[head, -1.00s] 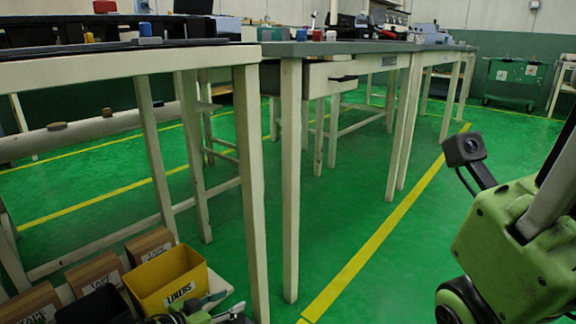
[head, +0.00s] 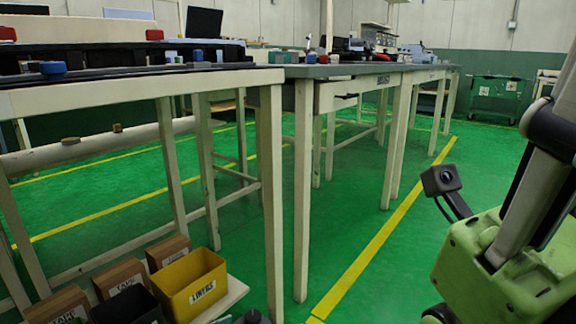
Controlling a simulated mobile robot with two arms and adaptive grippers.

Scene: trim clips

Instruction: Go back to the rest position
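Neither of my grippers' fingers can be seen in the head view. On the right, a green and black part of my own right arm fills the edge, with a small dark camera on a stalk beside it. At the bottom edge, a small dark piece shows next to the shelf of bins; it may be part of my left arm, but too little shows to tell. No held object is visible.
A long workbench (head: 140,88) with pale legs runs across the left and middle. Below it, a yellow bin labelled LINERS (head: 190,285), a black bin (head: 127,306) and several brown boxes sit low. Green floor (head: 350,225) with a yellow line (head: 375,255) is clear. A green cart (head: 497,98) stands far back.

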